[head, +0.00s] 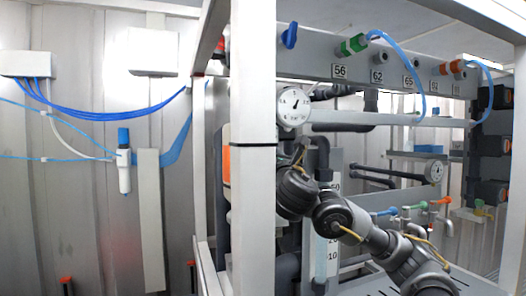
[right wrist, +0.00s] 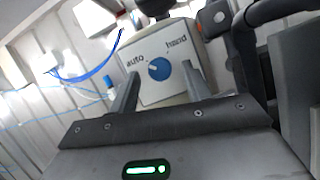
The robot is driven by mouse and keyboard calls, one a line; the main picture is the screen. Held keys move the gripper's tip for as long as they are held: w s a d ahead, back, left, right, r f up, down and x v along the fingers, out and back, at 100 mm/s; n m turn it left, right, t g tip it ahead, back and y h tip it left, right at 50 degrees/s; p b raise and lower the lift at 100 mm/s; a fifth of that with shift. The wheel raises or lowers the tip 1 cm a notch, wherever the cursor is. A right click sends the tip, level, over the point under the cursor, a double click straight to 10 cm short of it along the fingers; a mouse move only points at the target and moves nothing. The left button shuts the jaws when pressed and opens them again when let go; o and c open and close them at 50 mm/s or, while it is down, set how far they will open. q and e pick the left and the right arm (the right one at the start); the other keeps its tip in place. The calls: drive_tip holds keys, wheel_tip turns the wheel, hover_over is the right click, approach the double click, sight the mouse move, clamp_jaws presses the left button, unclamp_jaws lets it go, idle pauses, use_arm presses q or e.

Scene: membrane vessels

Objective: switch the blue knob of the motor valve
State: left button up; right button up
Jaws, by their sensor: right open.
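The blue knob (right wrist: 159,69) shows in the right wrist view, on a light plate (right wrist: 160,85) marked "auto" at its left and "hand" at its upper right. A small pale mark on the knob seems to face left, toward "auto". My right gripper (right wrist: 161,76) is open, with one finger on each side of the knob in the picture. I cannot tell whether the fingers touch it or how far off they are. In the head view my right arm comes in from the lower right, and its gripper is hidden around the white post. My left gripper is not in view.
In the head view a white upright post (head: 253,130) stands in front of the work area. A round gauge (head: 293,106) sits just above my right arm. A rail with numbered plates and blue hoses (head: 415,65) runs across the upper right. Dark pipes (head: 322,155) run behind the arm.

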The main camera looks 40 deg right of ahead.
drive_tip(key=shift+x, duration=1.25)
drive_tip(key=shift+r, duration=0.1)
drive_tip(key=shift+c, duration=0.4)
